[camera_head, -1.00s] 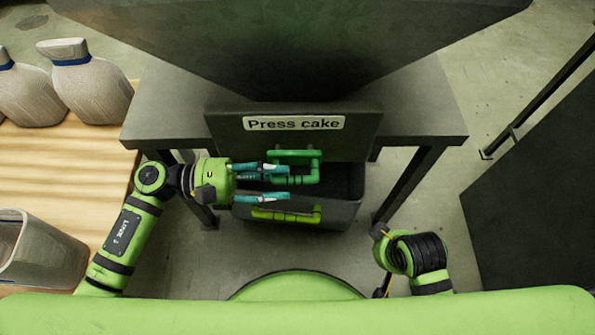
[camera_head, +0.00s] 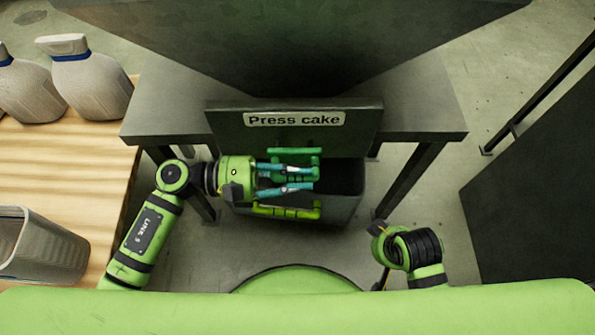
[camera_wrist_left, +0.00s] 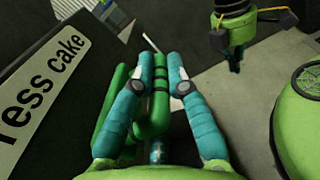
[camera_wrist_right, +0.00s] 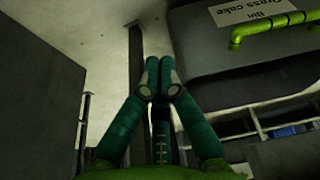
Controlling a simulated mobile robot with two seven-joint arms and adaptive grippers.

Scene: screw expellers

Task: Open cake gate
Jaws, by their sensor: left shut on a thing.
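The cake gate (camera_head: 230,126) is a dark panel with a white "Press cake" label (camera_head: 295,119) under the hopper. Its green handle (camera_head: 294,151) sticks out from the lower part of the panel; it also shows in the left wrist view (camera_wrist_left: 161,90). My left gripper (camera_head: 308,180) is closed around this handle, one finger on each side in the left wrist view (camera_wrist_left: 168,78). The fingers partly hide the handle in the head view. My right gripper (camera_wrist_right: 159,80) is low at the right, fingers together with nothing visible between them.
A dark bin (camera_head: 340,206) with a green handle (camera_head: 285,212) stands below the gate. Table legs (camera_head: 410,180) flank it. A wooden table (camera_head: 60,180) with jugs (camera_head: 90,85) and a grey container (camera_head: 45,250) is at the left. A dark panel (camera_head: 530,210) stands at the right.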

